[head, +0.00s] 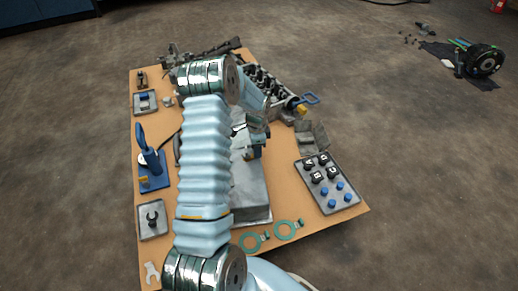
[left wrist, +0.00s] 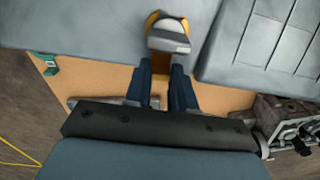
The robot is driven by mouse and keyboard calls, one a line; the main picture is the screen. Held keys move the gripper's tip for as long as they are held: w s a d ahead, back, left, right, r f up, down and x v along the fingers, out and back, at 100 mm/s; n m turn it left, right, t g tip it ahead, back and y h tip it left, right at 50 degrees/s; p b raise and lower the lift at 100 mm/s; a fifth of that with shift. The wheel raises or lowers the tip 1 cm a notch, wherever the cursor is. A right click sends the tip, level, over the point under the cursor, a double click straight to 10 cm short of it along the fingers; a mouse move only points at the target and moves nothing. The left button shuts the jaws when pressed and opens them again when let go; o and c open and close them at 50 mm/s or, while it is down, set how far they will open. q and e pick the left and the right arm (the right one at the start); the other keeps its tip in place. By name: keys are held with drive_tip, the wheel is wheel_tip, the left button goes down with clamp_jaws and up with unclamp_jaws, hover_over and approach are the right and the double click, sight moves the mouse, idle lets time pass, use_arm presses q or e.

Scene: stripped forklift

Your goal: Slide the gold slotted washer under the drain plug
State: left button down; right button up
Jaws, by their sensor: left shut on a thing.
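In the left wrist view the drain plug (left wrist: 169,38) is a rounded grey head against a grey metal surface (left wrist: 80,25). The gold slotted washer (left wrist: 152,20) shows as gold edges on both sides of the plug, partly hidden behind it. My left gripper (left wrist: 162,68) has its two dark blue fingers close together just below the plug, shut on the washer; the contact itself is hard to see. In the head view my left gripper (head: 254,150) is small, low over the grey metal part, and partly hidden by my arm. My right gripper is not in view.
The tan board (head: 300,247) carries an engine block (head: 265,85), a tray of black and blue caps (head: 327,183), teal rings (head: 288,230), a blue-handled tool (head: 150,160) and a wrench (head: 152,274). A wheel (head: 484,61) lies on the floor. Floor at right is mostly clear.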

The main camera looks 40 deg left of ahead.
use_arm(q)
drive_tip(key=c, duration=0.9)
unclamp_jaws()
drive_tip(key=shift+o, duration=0.2)
wheel_tip(320, 180, up, 14)
drive_tip(key=p, duration=0.2)
drive_tip(key=shift+d+f, duration=0.1)
drive_tip(key=shift+f, duration=0.05)
